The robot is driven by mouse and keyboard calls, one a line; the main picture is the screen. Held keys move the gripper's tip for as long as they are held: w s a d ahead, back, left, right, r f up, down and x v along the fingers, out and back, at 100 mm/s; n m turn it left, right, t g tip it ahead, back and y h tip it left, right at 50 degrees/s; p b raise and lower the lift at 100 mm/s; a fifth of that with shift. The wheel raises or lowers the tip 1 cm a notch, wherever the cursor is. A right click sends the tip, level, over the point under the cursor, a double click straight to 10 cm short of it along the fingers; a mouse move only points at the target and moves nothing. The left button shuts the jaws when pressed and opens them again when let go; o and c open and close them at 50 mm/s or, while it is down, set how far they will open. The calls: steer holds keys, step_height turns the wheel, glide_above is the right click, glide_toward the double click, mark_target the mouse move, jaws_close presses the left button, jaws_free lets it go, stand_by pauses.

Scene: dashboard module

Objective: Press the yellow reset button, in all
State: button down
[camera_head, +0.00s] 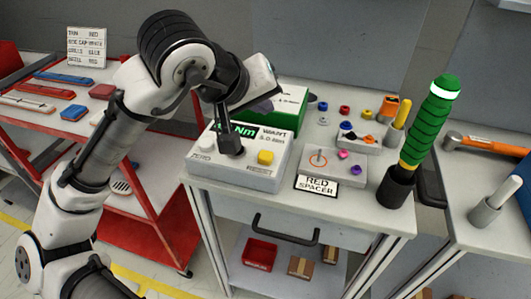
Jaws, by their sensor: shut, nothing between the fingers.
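The box stands at the front left of the white cart top. My gripper (232,153) is shut and empty, pointing down just left of the yellow button. Its tip is over or on the box top; I cannot tell whether it touches the surface. The yellow button is in plain view, apart from the gripper. My gripper covers part of the box and its display. A paler grey knob or button (206,143) is at the box's left.
A green box (280,119) stands behind the module. To the right are a peg plate (334,166), a "RED SPACER" sign (316,188), small coloured caps and a tall green-handled tool (430,120) in a dark holder. A red cart (60,115) stands left.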

steer(key=shift+f, duration=0.1)
steer(key=b, duration=0.7)
glide_above(263, 158)
step_height(263, 158, down, 7)
steer(key=shift+r, duration=0.1)
steer(key=shift+f+b, duration=0.35)
steer(key=shift+f, duration=0.5)
steer(key=shift+f, duration=0.15)
stand_by(0.8)
steer(key=shift+f, duration=0.3)
